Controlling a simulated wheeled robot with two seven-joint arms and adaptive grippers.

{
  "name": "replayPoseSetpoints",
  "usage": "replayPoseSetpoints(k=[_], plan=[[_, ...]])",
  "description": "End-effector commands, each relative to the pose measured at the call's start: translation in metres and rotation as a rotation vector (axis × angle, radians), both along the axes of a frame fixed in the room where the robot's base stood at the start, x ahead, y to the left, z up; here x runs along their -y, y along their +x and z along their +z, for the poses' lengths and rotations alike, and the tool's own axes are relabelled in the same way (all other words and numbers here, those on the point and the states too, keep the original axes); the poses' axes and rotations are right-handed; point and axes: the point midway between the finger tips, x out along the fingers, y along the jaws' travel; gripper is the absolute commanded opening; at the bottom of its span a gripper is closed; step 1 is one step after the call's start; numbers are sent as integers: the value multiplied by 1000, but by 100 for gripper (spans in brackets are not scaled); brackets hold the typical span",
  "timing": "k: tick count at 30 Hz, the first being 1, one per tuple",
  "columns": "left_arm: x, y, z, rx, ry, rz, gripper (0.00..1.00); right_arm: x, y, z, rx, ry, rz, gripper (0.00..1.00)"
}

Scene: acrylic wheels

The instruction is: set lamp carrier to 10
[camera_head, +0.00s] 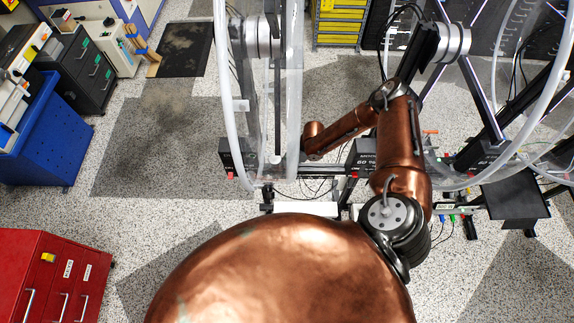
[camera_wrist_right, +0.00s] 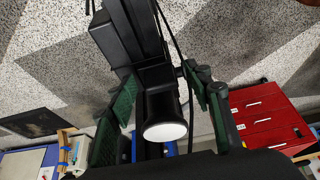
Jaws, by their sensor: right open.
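In the right wrist view, a black lamp carrier with a round, glowing white lamp face (camera_wrist_right: 165,131) hangs from a dark bar (camera_wrist_right: 133,32). My right gripper (camera_wrist_right: 163,95) has its green-padded fingers apart, one on each side of the lamp carrier. I see no clear contact between the pads and the carrier. No scale or number mark is readable. In the head view my copper right arm reaches in towards the clear wheel on the left (camera_head: 228,90), and its fingers cannot be made out there. My left gripper is not in view.
A second clear wheel (camera_head: 548,105) stands at the right on dark struts. Black boxes and cables sit low between the wheels. A blue bin (camera_head: 45,135) and a red drawer cabinet (camera_head: 45,275) stand at the left. The floor between them is open.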

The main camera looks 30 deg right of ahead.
Motion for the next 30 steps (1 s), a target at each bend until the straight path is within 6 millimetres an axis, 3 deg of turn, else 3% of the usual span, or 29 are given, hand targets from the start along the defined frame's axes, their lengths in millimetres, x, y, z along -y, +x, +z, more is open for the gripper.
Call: replayPoseSetpoints(k=[4, 24, 30], plan=[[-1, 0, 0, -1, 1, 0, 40, 0, 0, 1, 0, 0, 0, 45], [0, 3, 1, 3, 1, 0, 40, 0, 0, 0, 0, 0, 0, 0], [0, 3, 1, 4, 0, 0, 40, 0, -1, 0, -1, -1, 0, 0]])
